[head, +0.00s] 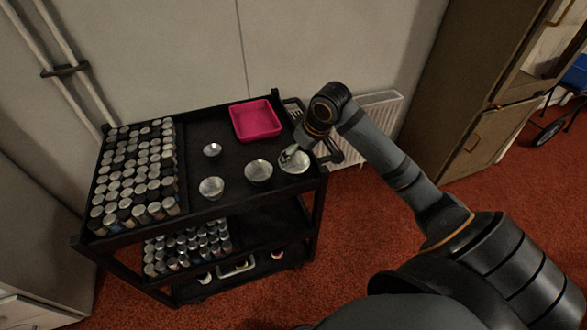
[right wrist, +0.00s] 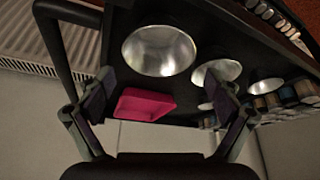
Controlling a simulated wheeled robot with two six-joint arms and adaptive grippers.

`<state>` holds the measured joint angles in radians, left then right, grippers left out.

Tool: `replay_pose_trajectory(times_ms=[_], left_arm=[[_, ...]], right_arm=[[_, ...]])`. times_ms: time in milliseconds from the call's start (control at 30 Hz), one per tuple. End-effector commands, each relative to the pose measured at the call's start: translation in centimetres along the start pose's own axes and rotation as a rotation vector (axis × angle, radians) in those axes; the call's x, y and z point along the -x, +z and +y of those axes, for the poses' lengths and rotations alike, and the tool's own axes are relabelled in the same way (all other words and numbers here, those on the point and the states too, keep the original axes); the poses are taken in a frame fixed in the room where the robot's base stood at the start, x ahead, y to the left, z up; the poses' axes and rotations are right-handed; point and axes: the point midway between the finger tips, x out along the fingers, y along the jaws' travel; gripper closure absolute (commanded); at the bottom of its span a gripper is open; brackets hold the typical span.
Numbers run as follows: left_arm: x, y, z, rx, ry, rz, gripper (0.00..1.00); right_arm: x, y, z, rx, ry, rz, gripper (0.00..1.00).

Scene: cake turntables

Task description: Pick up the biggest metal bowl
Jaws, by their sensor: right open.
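Several metal bowls stand on the black cart's top shelf. The biggest metal bowl (head: 296,164) is at the right front corner in the head view; it also shows in the right wrist view (right wrist: 158,52), upper middle. A medium bowl (head: 258,172) stands to its left, another bowl (head: 211,188) farther left, and the smallest bowl (head: 212,150) behind. My right gripper (head: 290,153) is at the biggest bowl's far left rim in the head view. My left gripper is not in view.
A pink tray (head: 256,120) lies at the back of the cart top. Rows of upright cans (head: 130,170) fill the left side. The cart (head: 240,206) has a raised black rim. A white radiator (head: 378,115) and a cabinet (head: 440,110) stand behind my right arm.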

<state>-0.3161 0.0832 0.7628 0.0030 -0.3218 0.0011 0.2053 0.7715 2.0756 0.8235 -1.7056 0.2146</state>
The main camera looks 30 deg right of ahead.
Motion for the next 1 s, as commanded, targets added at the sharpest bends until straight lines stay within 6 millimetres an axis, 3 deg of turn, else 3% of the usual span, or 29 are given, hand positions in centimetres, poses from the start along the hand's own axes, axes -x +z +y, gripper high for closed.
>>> replay_pose_trajectory(times_ms=[167,267,467,733,1000], left_arm=[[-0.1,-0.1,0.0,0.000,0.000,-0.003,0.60],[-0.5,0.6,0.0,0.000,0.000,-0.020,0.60],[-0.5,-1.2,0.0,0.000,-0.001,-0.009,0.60],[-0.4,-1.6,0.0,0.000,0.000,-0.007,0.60],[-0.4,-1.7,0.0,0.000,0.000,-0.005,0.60]], right_arm=[[-0.6,0.0,0.0,0.000,0.000,0.000,0.08],[-2.2,0.4,0.0,-0.002,-0.002,-0.001,0.08],[-5.2,0.5,0.1,-0.001,-0.001,0.001,0.08],[-5.5,0.4,0.2,0.001,0.002,0.000,0.08],[-5.5,0.4,0.2,0.001,0.002,0.000,0.45]])
